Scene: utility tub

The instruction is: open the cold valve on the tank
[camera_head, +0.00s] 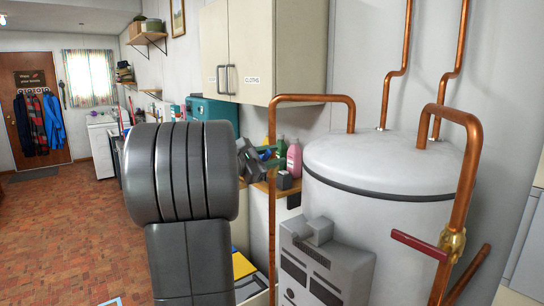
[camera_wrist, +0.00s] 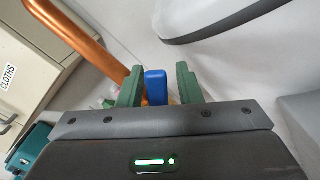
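The white tank (camera_head: 400,200) stands at the right in the head view, with copper pipes on its top. A blue handle (camera_wrist: 155,86), apparently the cold valve's, shows between my gripper's green fingers in the wrist view, close to a copper pipe (camera_wrist: 85,40). My gripper (camera_wrist: 158,84) is open. Its left finger is very near the handle and a gap shows at the right finger; I cannot tell whether either touches. In the head view, my gripper (camera_head: 264,158) is beside the left copper pipe (camera_head: 271,215), and my arm hides part of it. The valve body is mostly hidden.
A red valve handle (camera_head: 420,245) with a brass body (camera_head: 453,243) is on the right pipe. A grey box (camera_head: 325,262) is on the tank's front. A cabinet (camera_head: 265,50) hangs above, with a teal box (camera_head: 212,108) and a pink bottle (camera_head: 294,158) nearby. Open brick floor lies left.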

